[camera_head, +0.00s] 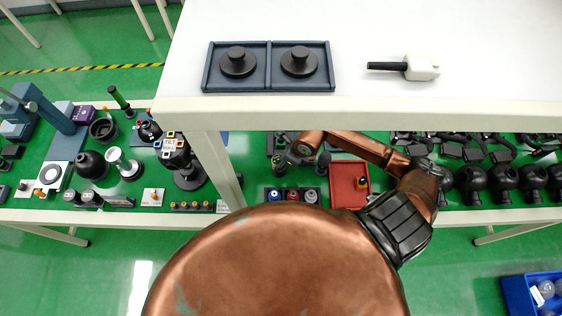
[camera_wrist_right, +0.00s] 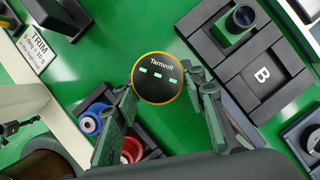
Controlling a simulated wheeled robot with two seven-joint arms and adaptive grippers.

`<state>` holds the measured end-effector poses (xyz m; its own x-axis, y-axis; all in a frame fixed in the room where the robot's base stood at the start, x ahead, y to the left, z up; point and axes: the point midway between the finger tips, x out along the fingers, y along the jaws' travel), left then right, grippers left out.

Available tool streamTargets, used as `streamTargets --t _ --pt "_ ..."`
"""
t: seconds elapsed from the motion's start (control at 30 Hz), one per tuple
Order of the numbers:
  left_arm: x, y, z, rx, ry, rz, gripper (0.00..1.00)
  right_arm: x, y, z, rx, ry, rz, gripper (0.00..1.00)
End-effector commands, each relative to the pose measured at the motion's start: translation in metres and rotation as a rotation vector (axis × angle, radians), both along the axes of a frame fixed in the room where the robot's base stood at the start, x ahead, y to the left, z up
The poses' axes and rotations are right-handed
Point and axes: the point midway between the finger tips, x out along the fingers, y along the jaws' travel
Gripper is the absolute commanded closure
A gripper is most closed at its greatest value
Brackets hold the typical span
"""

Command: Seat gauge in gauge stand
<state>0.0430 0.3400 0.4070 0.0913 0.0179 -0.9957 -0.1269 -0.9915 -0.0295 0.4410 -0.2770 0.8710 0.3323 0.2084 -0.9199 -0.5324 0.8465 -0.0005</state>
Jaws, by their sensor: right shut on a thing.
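The gauge (camera_wrist_right: 157,78) is a round black disc with a gold rim, the word "Tarmvolt" and green marks on its face. In the right wrist view, my right gripper (camera_wrist_right: 166,90) is shut on it, a finger on each side, with its face toward the camera. In the head view my right gripper (camera_head: 290,153) is over the middle of the lower table, below the near edge of the white top; the gauge is too small to make out there. I cannot tell which thing is the gauge stand. My left gripper is not in view.
A dark rack of blue, white and red pieces (camera_head: 290,195) and a red tray (camera_head: 348,186) lie near my right gripper. The white upper table (camera_head: 470,60) overhangs the workspace. Several fixtures crowd the left.

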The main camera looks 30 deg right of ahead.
Motion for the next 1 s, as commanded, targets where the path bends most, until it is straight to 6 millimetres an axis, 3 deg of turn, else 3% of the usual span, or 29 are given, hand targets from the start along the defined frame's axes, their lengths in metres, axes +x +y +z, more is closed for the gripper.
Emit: streamTargets --t 1.0 --pt "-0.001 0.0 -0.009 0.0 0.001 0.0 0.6 0.0 0.0 -0.01 0.0 0.0 0.0 0.88"
